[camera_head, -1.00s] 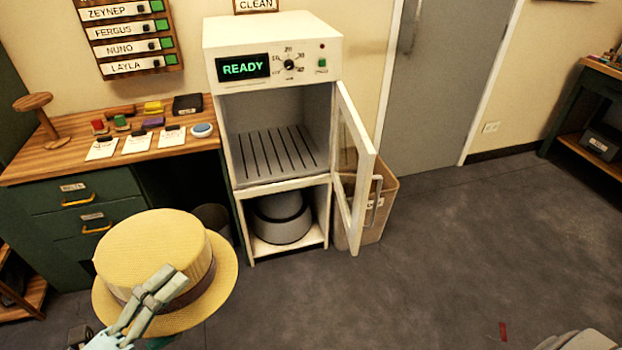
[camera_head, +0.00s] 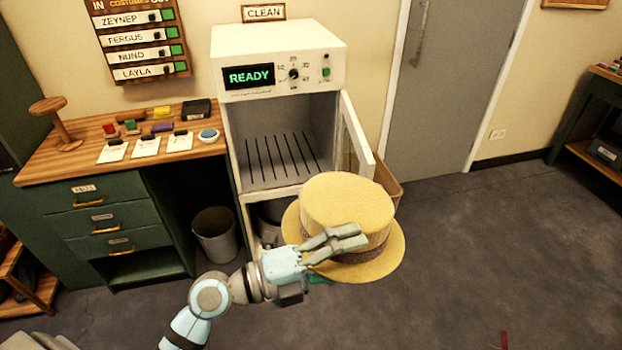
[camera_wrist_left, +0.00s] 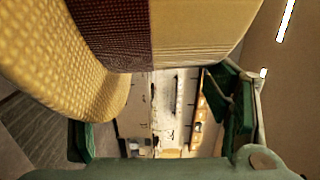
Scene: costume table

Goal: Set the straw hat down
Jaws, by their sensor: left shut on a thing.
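The straw hat (camera_head: 348,200) is yellow with a flat crown and a dark band. My left gripper (camera_head: 345,240) is shut on it at the near side, and holds it crown up in the air in front of the open white cabinet. In the left wrist view the hat (camera_wrist_left: 185,30) fills the top and left, with its dark band (camera_wrist_left: 112,30) running through it. The green finger pads show at both sides there; the exact contact is hard to see. My right gripper is not in view.
The white cabinet (camera_head: 280,50) reads READY; its slatted shelf (camera_head: 275,160) is empty and its glass door (camera_head: 358,140) stands open to the right. A wooden desk (camera_head: 60,160) at left holds cards, small blocks and a wooden stand (camera_head: 58,125). A bin (camera_head: 213,235) stands below.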

